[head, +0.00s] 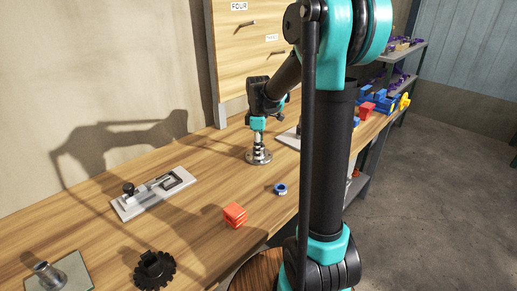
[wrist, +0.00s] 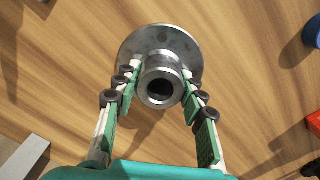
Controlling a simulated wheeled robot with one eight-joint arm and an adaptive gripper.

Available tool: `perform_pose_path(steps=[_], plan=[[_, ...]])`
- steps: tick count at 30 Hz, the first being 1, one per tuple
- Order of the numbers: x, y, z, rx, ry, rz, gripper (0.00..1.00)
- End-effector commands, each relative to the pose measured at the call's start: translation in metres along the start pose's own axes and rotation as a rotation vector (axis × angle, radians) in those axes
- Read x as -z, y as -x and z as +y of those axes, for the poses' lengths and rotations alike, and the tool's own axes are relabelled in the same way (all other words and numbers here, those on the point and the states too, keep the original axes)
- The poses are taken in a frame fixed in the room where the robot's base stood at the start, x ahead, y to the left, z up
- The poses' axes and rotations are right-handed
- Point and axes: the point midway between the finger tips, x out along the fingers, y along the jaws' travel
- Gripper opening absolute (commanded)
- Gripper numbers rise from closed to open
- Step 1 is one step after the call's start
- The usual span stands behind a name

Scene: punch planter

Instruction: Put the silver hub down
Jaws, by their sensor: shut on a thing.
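The silver hub (head: 258,156) is a metal flange with a round base and a narrower hollow neck. In the head view it is upright at the bench surface, beneath my gripper (head: 258,136); I cannot tell whether its base touches the wood. In the wrist view the hub (wrist: 186,46) shows its wide disc and open bore. My gripper (wrist: 160,88) has its two green-padded fingers closed on either side of the neck. The underside of the disc is hidden.
On the wooden bench (head: 200,220) are a grey slotted fixture (head: 153,194), a red block (head: 235,215), a blue ring (head: 281,189) and a black gear (head: 154,270). A metal plate with a post (head: 50,276) is at front left. Bare wood surrounds the hub.

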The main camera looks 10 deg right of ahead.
Motion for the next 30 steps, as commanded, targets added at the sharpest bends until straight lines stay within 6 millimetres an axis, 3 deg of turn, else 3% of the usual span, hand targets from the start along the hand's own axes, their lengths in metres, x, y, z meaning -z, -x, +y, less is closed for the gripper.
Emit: perform_pose_path(steps=[1,5,17,23,30], plan=[[0.0,0.0,0.0,0.0,0.0,0.0,0.44],[0.0,0.0,0.0,0.0,0.0,0.0,0.6],[0.0,0.005,0.0,0.0,0.0,0.0,0.61],[0.0,0.035,-0.001,0.0,0.0,0.0,0.61],[0.0,0.083,0.0,0.0,0.0,0.0,0.61]])
